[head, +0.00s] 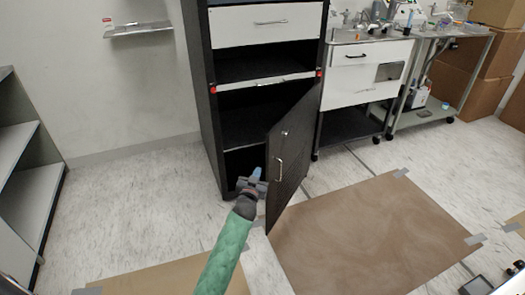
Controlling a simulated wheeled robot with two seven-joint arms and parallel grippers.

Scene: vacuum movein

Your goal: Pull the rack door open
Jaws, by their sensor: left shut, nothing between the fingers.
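The black rack (212,100) stands upright in the middle of the head view. Its lower door (290,160) is swung partway out, hinged on the right, with its free edge toward me. A pale bar handle (279,170) and a small round lock are on the door's outer face. My left gripper (256,174), on a green-sleeved arm, is shut and empty. It is just left of the door's free edge, in front of the lower opening, on the inner side of the door. I cannot tell whether it touches the door. My right gripper is not visible.
Brown sheets (365,240) are taped to the floor at front and right. White worktables (365,75) with lab items stand right of the rack, with cardboard boxes (490,70) beyond. A shelf unit (35,190) is at far left. Floor (130,200) left of the rack is clear.

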